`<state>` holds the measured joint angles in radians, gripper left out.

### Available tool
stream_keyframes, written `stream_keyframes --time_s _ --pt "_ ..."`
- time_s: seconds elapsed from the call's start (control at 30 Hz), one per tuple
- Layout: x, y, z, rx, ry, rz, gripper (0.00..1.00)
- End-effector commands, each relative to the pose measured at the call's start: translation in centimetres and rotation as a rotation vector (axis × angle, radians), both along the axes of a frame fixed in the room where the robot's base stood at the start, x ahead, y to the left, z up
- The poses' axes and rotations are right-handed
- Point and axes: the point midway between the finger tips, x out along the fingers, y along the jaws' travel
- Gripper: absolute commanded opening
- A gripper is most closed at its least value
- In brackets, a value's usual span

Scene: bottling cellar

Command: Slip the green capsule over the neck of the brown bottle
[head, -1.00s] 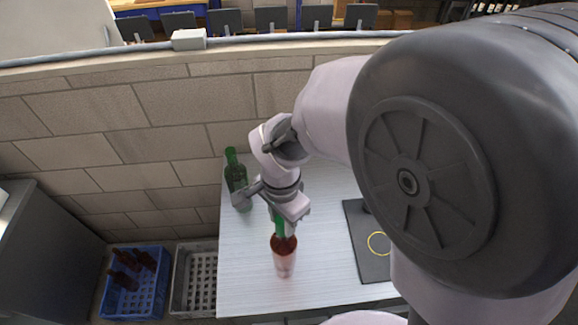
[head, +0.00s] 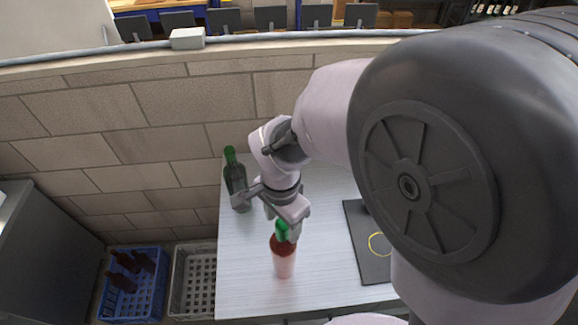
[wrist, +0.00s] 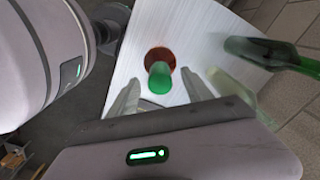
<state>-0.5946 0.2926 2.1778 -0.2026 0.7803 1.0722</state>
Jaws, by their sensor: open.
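The brown bottle (head: 283,262) stands upright on the light table. The green capsule (head: 282,230) is on top of its neck and looks upright. In the wrist view the capsule (wrist: 159,78) shows with the reddish-brown bottle (wrist: 160,57) behind and below it. My gripper (head: 285,222) is just above and behind the capsule in the head view. In the wrist view my gripper's two fingers (wrist: 160,92) are spread, with a gap on each side of the capsule. How far the capsule sits down the neck is hard to tell.
A green bottle (head: 235,182) stands at the table's back left. A dark mat (head: 369,262) with a yellow ring lies to the right. A blue crate (head: 150,305) with brown bottles and a grey crate (head: 194,296) are left of the table (head: 240,282).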

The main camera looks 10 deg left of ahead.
Motion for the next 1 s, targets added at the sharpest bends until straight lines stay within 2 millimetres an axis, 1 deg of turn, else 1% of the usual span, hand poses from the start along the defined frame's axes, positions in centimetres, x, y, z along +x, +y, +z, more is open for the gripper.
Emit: stream_keyframes --time_s 0.07,0.17,0.27,0.4,0.5,0.6,0.7,0.77,1.0 --pt "0.0 0.0 0.3 0.001 -0.001 0.0 0.58" --pt "0.1 0.0 1.8 0.002 -0.003 0.001 0.58" --pt "0.1 0.1 4.8 0.003 -0.005 -0.001 0.58" --pt "0.1 0.1 9.7 0.003 -0.005 0.0 0.58" --pt "0.1 0.1 12.8 0.003 -0.005 0.0 0.58" --pt "0.1 0.0 15.2 0.002 -0.003 0.0 0.58" --pt "0.0 0.0 16.7 0.001 -0.002 0.0 0.58" --pt "0.0 0.0 17.2 0.001 -0.001 -0.001 0.58" --pt "0.0 0.0 17.4 0.0 0.0 0.0 0.58"
